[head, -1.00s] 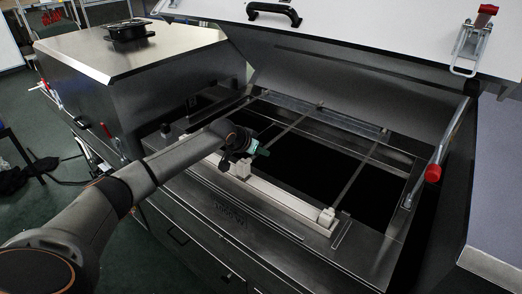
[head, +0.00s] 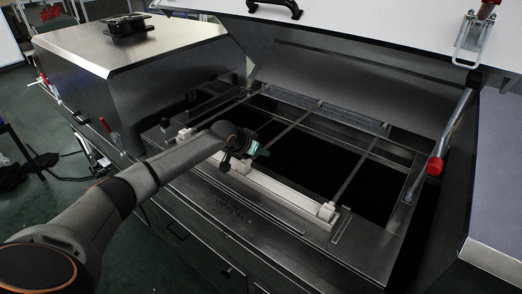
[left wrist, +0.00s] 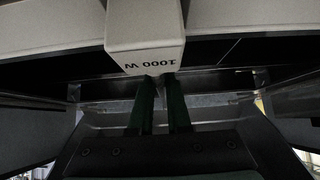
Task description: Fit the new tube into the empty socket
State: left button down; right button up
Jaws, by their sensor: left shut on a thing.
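A long cream bar (head: 290,195), apparently the new tube, runs along the near side of the dryer opening. It has pale blocks at its left end (head: 185,134) and right end (head: 327,211), and one near its middle. In the left wrist view the block (left wrist: 146,50) is marked 1000 W, upside down. My left gripper (head: 258,150) is shut on this bar at the block. Its two dark green fingers (left wrist: 160,90) meet the block. Whether the bar rests on the frame or hangs above it I cannot tell. The empty socket is not clearly identifiable. My right gripper is not in view.
The dark dryer opening (head: 300,150) is crossed by thin metal bars. The raised lid (head: 370,85) slopes behind it. A lever with a red grip (head: 434,166) stands at the right. A steel housing (head: 140,65) stands at the left.

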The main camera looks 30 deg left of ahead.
pick_arm(q)
jog(key=shift+f, duration=0.1)
jog(key=c, duration=0.8)
grip_release()
jog(key=shift+f, duration=0.1)
jog(key=shift+s, duration=0.1)
jog(key=v, duration=1.2)
jog(key=shift+s+r, duration=0.1)
jog(key=shift+r, duration=0.1)
